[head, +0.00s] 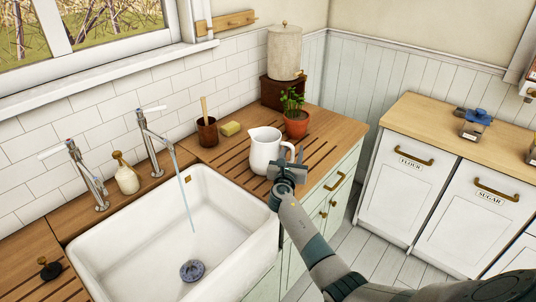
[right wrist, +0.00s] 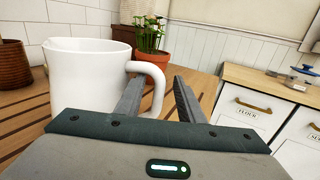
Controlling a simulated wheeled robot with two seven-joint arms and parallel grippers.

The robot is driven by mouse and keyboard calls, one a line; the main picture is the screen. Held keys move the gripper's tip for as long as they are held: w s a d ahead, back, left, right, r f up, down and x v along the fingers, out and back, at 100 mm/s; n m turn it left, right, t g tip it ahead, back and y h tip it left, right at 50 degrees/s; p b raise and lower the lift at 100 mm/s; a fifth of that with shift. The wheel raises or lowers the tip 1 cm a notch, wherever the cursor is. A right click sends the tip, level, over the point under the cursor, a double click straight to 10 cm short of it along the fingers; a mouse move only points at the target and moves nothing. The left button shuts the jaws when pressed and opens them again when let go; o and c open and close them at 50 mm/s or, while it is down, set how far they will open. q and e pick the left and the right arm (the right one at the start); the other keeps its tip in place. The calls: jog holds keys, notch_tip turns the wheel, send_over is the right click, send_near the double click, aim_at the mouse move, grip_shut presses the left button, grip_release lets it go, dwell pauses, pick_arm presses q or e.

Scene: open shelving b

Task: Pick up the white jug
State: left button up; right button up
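The white jug (head: 264,149) stands upright on the wooden draining board, right of the sink. Its handle faces right, towards my right gripper. In the right wrist view the jug (right wrist: 88,82) fills the left side. My right gripper (head: 287,168) is at the handle side of the jug. In the right wrist view its fingers (right wrist: 160,92) are apart, with the outer part of the handle showing between them. I cannot tell whether a finger touches the handle. My left gripper is in neither view.
A plant in a terracotta pot (head: 296,126) stands just behind the jug. A brown cup with a brush (head: 207,132) and a yellow sponge (head: 230,129) are by the wall. The white sink (head: 130,262) has water running from a tap. A counter (head: 430,122) stands at right.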

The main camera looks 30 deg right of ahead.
dwell(0.4)
grip_shut()
dwell(1.2)
jog(key=shift+w+r, duration=0.1)
